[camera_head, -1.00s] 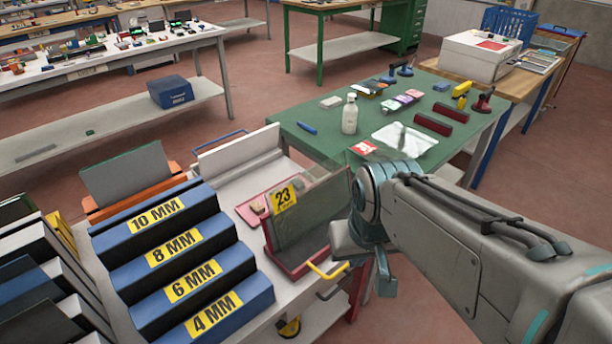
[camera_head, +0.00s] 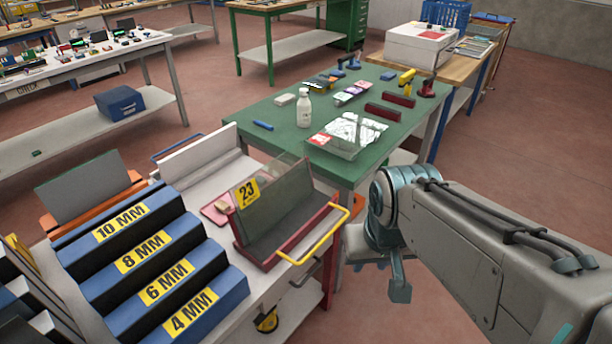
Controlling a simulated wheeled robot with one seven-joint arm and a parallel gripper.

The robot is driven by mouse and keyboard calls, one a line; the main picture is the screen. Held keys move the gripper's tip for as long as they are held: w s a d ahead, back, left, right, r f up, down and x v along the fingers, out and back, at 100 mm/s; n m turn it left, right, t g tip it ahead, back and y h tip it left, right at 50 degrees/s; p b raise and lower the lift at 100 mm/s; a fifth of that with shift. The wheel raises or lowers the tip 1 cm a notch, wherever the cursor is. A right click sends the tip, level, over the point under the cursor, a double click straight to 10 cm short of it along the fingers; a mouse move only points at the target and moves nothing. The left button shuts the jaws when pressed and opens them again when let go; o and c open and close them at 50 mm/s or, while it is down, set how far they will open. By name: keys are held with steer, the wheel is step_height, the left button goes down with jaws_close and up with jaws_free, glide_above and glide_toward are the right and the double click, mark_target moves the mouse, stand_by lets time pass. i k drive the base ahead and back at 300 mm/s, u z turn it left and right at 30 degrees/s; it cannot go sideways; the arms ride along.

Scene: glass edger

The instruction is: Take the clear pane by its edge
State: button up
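A greenish see-through pane (camera_head: 262,212) stands tilted in a dark red holder (camera_head: 262,262) with a yellow "23" tag (camera_head: 247,192). A fainter clear edge shows above and behind it. I cannot tell whether these are one pane or more. My gripper (camera_head: 378,275) hangs at the end of my arm, to the right of the holder and its yellow handle (camera_head: 314,236), apart from both. It is seen from behind, over the floor. Its fingers are partly hidden by my wrist, and nothing shows held in it.
Blue stepped racks (camera_head: 165,265) marked 4 to 10 MM stand left of the holder on a white cart. Red floor lies open at right.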

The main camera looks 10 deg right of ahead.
mark_target(261, 201)
steer(key=z, duration=0.75)
steer(key=k, duration=1.05)
steer(key=z, duration=0.75)
steer(key=i, duration=0.8)
steer(key=u, duration=0.65)
steer(key=i, duration=1.3)
steer(key=u, duration=1.65)
steer(key=i, duration=0.65)
steer(key=u, duration=0.7)
